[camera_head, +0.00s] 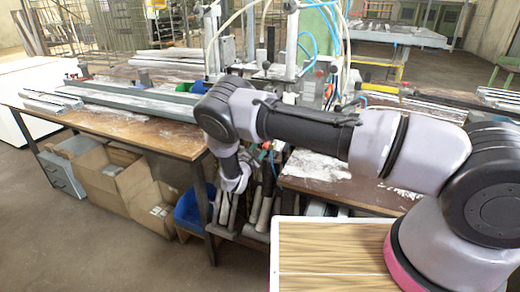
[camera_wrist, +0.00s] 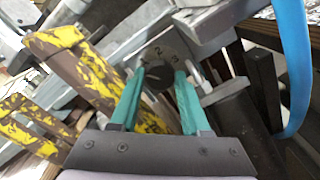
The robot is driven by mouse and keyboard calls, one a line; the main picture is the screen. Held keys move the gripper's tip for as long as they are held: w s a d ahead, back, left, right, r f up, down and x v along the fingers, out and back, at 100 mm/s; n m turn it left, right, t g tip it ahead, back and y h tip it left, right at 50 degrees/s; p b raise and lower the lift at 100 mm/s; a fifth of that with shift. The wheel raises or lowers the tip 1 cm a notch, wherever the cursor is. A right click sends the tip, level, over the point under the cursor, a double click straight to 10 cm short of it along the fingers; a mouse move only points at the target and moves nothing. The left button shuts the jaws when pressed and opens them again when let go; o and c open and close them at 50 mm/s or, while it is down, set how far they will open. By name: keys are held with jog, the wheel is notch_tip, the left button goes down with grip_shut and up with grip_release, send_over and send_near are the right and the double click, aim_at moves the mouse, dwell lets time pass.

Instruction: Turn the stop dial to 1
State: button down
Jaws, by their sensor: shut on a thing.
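The stop dial (camera_wrist: 166,55) is a dark grey round disc with small pale marks on its face, in the upper middle of the wrist view. The marks are too small and partly covered, so I cannot tell which one it is set to. My gripper (camera_wrist: 160,75) has two green fingers, one on each side of the dial's middle, shut on it. In the head view my arm reaches down beside the bench, and I cannot make out the dial there.
In the wrist view, worn yellow bars (camera_wrist: 88,72) lie left of the dial and a blue hose (camera_wrist: 295,60) runs at right. In the head view, a wooden bench (camera_head: 150,128) carries long metal profiles; cardboard boxes (camera_head: 108,180) and a blue bin (camera_head: 190,208) sit below.

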jog(key=shift+m, duration=1)
jog(key=c, duration=0.7)
grip_release()
jog(key=shift+o, duration=0.2)
jog(key=shift+s, duration=0.1)
jog(key=v, duration=1)
jog(key=shift+s, duration=0.3)
jog(key=shift+a, duration=0.15)
